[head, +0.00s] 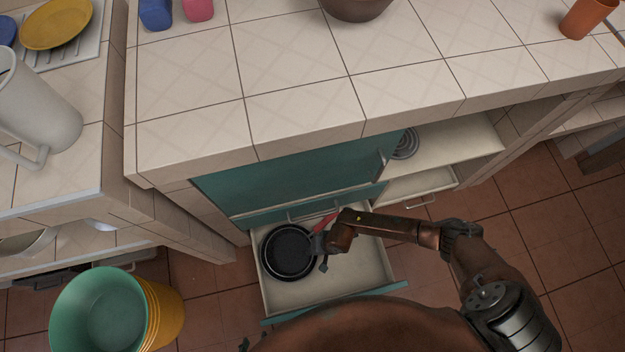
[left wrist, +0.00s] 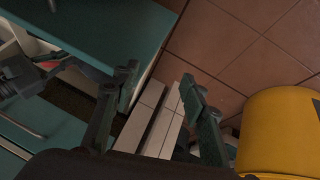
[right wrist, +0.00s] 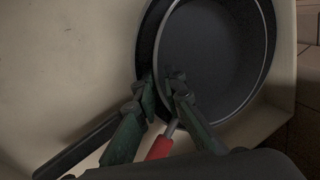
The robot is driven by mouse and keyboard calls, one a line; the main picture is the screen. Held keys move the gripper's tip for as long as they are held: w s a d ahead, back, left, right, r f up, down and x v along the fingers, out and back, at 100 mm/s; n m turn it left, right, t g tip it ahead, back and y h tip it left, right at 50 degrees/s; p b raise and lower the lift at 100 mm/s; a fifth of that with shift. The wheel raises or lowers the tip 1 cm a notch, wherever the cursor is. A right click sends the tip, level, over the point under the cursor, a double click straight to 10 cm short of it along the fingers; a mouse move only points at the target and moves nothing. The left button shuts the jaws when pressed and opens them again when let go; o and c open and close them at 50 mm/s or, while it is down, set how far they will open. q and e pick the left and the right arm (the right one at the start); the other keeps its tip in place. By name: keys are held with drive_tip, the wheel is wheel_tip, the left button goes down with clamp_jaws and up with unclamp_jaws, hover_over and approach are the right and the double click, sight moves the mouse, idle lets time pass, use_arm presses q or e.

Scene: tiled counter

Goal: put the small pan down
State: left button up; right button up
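The small dark pan (head: 291,251) lies inside a larger black pan (head: 265,262) in the open drawer. In the right wrist view the small pan (right wrist: 215,55) sits within the larger rim. Whether its base touches is hidden. A red handle (right wrist: 160,146) with a grey stem runs between the fingers. My right gripper (right wrist: 164,92) is nearly closed, its fingers on either side of the stem by the pan's edge. It also shows in the head view (head: 318,245). My left gripper (left wrist: 158,82) is open and empty, in front of the teal drawer front and beside the yellow bucket.
The open drawer (head: 375,275) has bare floor right of the pans. A black handle (right wrist: 80,147) extends from the larger pan. Nested buckets (head: 165,310) stand left. Above is the tiled counter (head: 300,90); a lower drawer (head: 420,187) stands open at right.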

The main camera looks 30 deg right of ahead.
drive_tip(key=shift+r+p, duration=0.3)
drive_tip(key=shift+r, duration=0.15)
use_arm(q)
drive_tip(key=s+a+r+g+y+p, duration=0.2)
drive_tip(key=s+a+r+g+p, duration=0.3)
drive_tip(key=s+a+r, duration=0.2)
wheel_tip(320, 180, up, 4)
drive_tip(key=shift+s+f+p, duration=0.1)
drive_tip(key=shift+s+p, duration=0.25)
drive_tip(key=shift+s, duration=0.9)
use_arm(e)
drive_tip(key=v, duration=1.1)
drive_tip(key=shift+r, duration=0.35)
use_arm(q)
drive_tip(key=shift+a, duration=0.1)
use_arm(e)
drive_tip(key=shift+s+d, duration=0.1)
